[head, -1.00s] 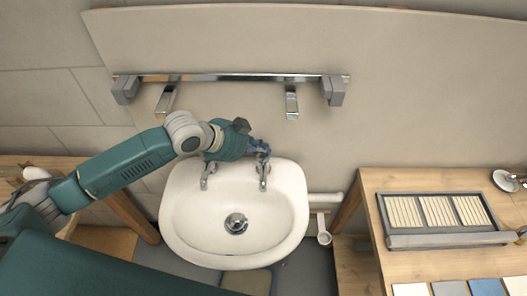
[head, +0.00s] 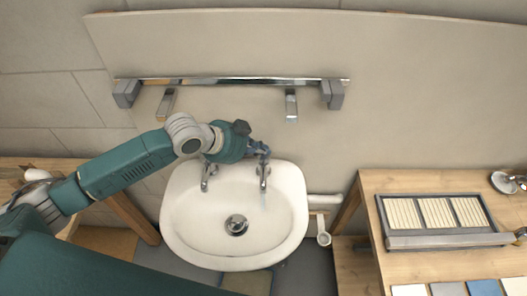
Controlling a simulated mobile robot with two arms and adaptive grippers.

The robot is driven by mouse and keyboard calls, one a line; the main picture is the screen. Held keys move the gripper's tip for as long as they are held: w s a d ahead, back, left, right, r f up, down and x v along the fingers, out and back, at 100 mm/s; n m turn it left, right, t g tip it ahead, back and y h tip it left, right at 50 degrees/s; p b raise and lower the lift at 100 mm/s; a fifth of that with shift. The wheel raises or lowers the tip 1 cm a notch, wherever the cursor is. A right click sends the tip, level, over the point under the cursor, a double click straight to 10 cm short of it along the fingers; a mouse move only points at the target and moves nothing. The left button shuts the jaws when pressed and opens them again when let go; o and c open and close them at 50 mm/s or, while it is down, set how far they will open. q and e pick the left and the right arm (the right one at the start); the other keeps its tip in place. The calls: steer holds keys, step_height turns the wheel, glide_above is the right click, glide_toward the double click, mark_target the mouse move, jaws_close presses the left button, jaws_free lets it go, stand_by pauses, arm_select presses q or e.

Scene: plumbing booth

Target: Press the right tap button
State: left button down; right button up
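The white sink (head: 180,228) stands below the wall, with two chrome taps on its back rim. The right tap (head: 263,181) is under the fingers of my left gripper (head: 262,152), which reaches in from the left above the back rim. The fingers are at or just over the top of this tap and hide its button; I cannot tell whether they touch it. The finger opening is too small to read. The left tap (head: 206,178) stands clear, just below my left wrist. My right gripper is not in view.
A chrome rail (head: 230,82) with grey end blocks is fixed to the wall above the sink. A wooden table (head: 366,188) on the right bears a grey-framed tray (head: 388,230) and several tile samples. A white pipe (head: 322,228) shows right of the sink.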

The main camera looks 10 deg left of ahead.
mark_target(262, 157)
arm_select(q)
steer(key=shift+r+p, duration=0.35)
steer(key=shift+r, duration=0.25)
step_height(262, 157, up, 5)
steer(key=p, duration=0.5)
steer(key=shift+r, duration=0.1)
stand_by(0.6)
